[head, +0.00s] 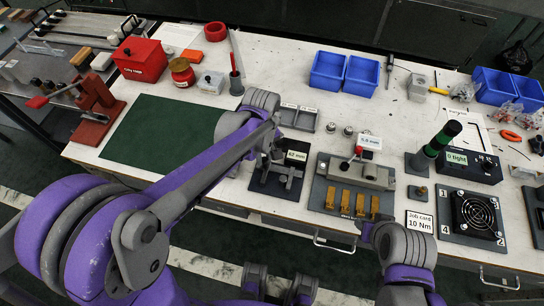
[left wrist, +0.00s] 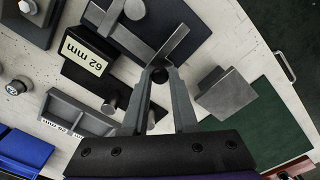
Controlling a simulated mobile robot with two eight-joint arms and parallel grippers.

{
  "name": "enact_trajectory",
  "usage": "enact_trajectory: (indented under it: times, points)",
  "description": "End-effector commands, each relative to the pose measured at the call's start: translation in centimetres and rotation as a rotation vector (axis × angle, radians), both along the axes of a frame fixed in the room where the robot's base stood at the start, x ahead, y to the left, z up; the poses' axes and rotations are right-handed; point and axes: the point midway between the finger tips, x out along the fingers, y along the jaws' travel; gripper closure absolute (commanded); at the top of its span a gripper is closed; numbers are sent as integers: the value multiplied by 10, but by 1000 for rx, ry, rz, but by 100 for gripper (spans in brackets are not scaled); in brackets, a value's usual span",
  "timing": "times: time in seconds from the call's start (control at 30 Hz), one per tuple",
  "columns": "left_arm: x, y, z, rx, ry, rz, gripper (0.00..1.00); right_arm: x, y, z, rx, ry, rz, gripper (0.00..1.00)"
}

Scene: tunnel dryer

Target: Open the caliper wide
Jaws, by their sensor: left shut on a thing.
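The caliper (head: 289,174) is a grey metal tool on a dark base in front of the "62 mm" label block (head: 297,156). In the left wrist view the label block (left wrist: 85,51) shows at upper left, and a slanted grey bar (left wrist: 172,44) crosses a dark plate by my fingertips. My left gripper (head: 269,157) reaches down over the left side of the caliper. In the left wrist view its fingers (left wrist: 158,75) are closed on a small dark round knob at the bar's end, apparently the caliper's. How far the caliper is open cannot be told.
A green mat (head: 164,132) lies left of the caliper. A grey tray (head: 297,118) stands behind it. A fixture with brass blocks (head: 352,185) stands close to its right. Blue bins (head: 343,72) are farther back.

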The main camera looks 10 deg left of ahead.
Motion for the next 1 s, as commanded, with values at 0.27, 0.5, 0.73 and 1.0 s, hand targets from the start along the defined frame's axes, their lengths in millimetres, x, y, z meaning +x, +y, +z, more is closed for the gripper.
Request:
enact_trajectory:
  times: [0.27, 0.5, 0.73, 1.0]
  points:
    - [0, -1, 0, -1, -1, -1, 55, 0, 0, 0, 0, 0, 0, 58]
    - [0, -1, 0, -1, -1, -1, 44, 0, 0, 0, 0, 0, 0, 58]
    - [0, -1, 9, -1, -1, -1, 44, 0, 0, 1, 0, -1, 0, 58]
    - [0, -1, 61, -1, -1, -1, 44, 2, 0, 8, 0, -3, 0, 58]
